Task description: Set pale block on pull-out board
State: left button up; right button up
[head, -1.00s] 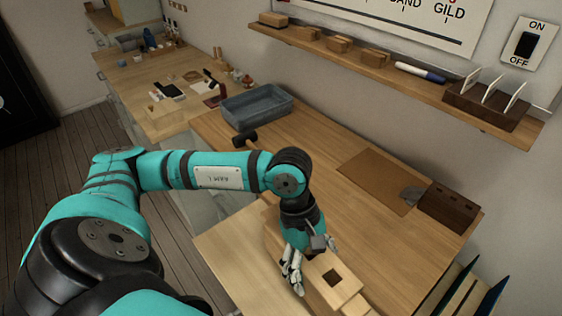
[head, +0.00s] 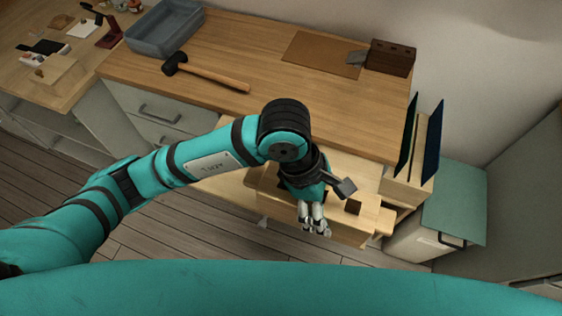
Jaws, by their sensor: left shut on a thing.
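The pale block (head: 341,212) is a long piece of light wood with a square hole in its top and a narrower right end. My left gripper (head: 314,226) is shut on it near the middle, with the fingers over its near side. The pull-out board (head: 350,171) is a light wooden panel at the near side of the bench, partly covered by my arm and the block. The block is over the board's near part; whether it touches the board cannot be told. The fingers' far side is hidden. My right gripper is out of view.
A mallet (head: 205,74), a blue-grey tray (head: 165,30), a brown mat (head: 318,52) and a dark holed block (head: 391,57) lie on the bench (head: 330,105). Dark upright panels (head: 432,140) stand at its right end, near a green-lidded bin (head: 455,205).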

pick_arm(q)
jog(key=shift+w+a+f+p, duration=0.75)
jog(key=shift+w+a, duration=0.4)
jog(key=shift+w, duration=0.65)
jog(key=shift+w+a+f+p, duration=0.7)
jog(key=shift+w+a, duration=0.45)
jog(key=shift+w, duration=0.65)
jog(key=shift+w+a+f+p, duration=0.75)
jog(key=shift+w+a, duration=0.4)
jog(key=shift+w, duration=0.65)
jog(key=shift+f, duration=0.2)
jog(key=o, duration=1.7)
